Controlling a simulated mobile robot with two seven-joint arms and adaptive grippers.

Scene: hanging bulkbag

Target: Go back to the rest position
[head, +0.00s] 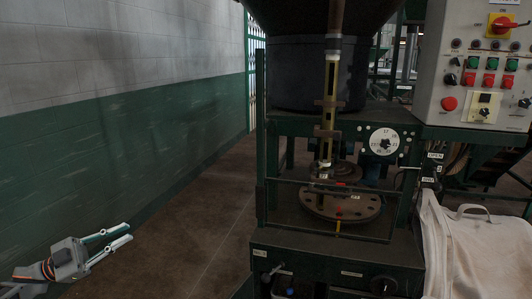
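My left gripper (129,233) is at the lower left of the head view, in front of the green and grey wall. Its two fingers point right and a little up, with a gap between the tips. It is open and nothing shows between the fingers. It is well apart from the machine and the bag. My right gripper is not in view. A pale fabric bulk bag (470,258) with a loop (472,210) on top is at the lower right, partly cut off by the frame edge.
A dark green machine frame (262,150) stands in the middle, with a round flange plate (341,204) and a dial (384,142). A control box (476,95) with buttons is at the upper right. Bare brown floor (190,232) lies between the wall (130,130) and the machine.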

